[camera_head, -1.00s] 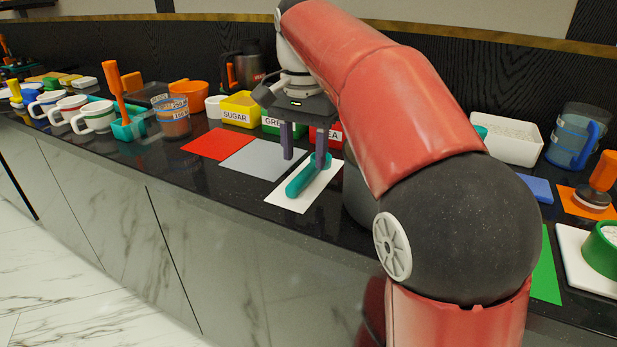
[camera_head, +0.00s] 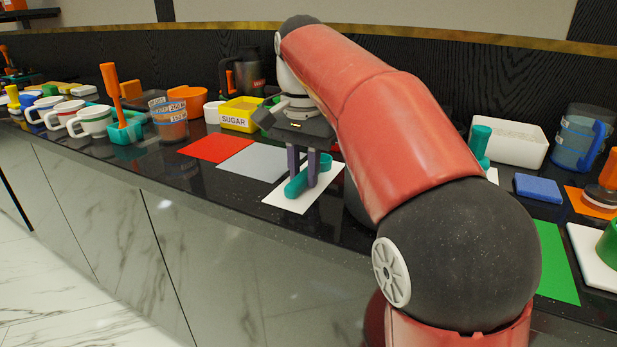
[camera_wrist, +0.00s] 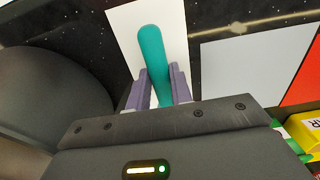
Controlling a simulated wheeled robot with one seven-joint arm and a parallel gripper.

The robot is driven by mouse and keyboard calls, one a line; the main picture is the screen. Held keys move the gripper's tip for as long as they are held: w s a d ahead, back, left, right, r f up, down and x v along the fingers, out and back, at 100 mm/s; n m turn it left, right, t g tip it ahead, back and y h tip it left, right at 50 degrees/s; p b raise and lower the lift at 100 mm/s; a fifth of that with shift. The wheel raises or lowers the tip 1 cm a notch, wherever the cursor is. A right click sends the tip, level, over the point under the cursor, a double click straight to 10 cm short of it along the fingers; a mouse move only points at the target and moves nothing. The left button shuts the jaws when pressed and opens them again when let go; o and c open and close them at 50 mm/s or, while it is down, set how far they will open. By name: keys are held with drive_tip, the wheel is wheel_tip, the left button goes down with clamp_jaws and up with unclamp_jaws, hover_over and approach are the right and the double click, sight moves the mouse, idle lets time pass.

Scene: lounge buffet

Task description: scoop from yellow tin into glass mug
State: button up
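A teal scoop (camera_head: 297,188) lies on a white mat (camera_head: 276,201) near the counter's front edge. My gripper (camera_head: 303,181) points down over it, with a finger on each side of its handle. In the wrist view the handle (camera_wrist: 152,48) sits between the fingers (camera_wrist: 160,85), which look closed against it. The scoop's far end is partly hidden by the fingers. A yellow tin labelled SUGAR (camera_head: 236,119) stands behind and to the left of my gripper. A clear mug-like vessel with a blue handle (camera_head: 575,140) stands at the far right; I cannot tell if it is the glass mug.
A red mat (camera_head: 215,148) and a grey mat (camera_head: 248,160) lie bare to the left. White mugs (camera_head: 92,121), a teal holder (camera_head: 125,132) and a measuring cup (camera_head: 172,128) stand further left. A white bin (camera_head: 510,140) and blue pad (camera_head: 538,187) are at right.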

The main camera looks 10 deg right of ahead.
sight(303, 172)
drive_tip(key=shift+o, duration=0.9)
clamp_jaws()
drive_tip(key=shift+r, duration=0.15)
drive_tip(key=shift+r+p, duration=2.4)
drive_tip(key=shift+p, duration=0.05)
drive_tip(key=shift+c, duration=0.2)
unclamp_jaws()
clamp_jaws()
